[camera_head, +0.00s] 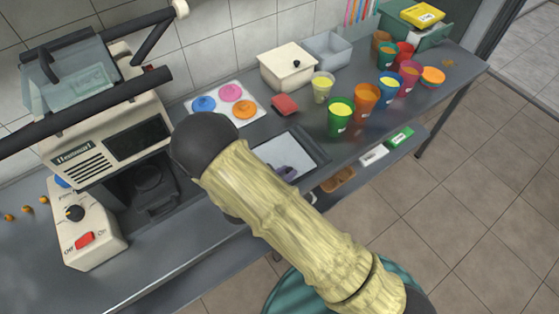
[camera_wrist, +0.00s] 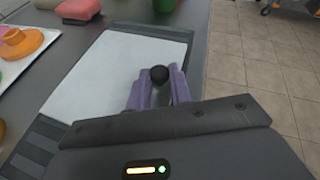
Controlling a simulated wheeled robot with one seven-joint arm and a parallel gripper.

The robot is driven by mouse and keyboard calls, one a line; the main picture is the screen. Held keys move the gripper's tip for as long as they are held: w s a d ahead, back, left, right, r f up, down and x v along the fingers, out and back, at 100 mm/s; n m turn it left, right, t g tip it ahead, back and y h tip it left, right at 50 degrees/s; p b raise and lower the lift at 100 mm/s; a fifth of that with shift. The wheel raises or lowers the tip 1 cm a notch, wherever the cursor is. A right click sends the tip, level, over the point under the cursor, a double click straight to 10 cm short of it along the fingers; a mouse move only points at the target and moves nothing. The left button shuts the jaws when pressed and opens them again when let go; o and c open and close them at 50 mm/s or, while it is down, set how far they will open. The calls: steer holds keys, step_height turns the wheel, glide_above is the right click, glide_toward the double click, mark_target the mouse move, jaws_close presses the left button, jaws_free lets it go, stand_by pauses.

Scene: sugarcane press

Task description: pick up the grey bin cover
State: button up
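The grey bin cover (camera_head: 282,150) looks like a flat, light grey panel lying on the counter. It also shows in the wrist view (camera_wrist: 107,75), with a round black knob (camera_wrist: 159,73). My gripper (camera_head: 285,172) has purple fingers and is low over the near part of the cover. In the wrist view, the fingers (camera_wrist: 159,82) stand on either side of the knob. I cannot tell whether they press on it or leave small gaps. My arm hides part of the cover in the head view.
An open grey bin (camera_head: 327,47) stands at the back beside a lidded white bin (camera_head: 287,67). Several coloured cups (camera_head: 366,98) stand to the right. A red block (camera_head: 285,104) and a board of coloured discs (camera_head: 224,103) lie behind. The press (camera_head: 110,130) is left.

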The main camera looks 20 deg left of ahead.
jaws_close()
step_height(320, 180, up, 10)
steer(key=shift+b, duration=0.4)
stand_by(0.5)
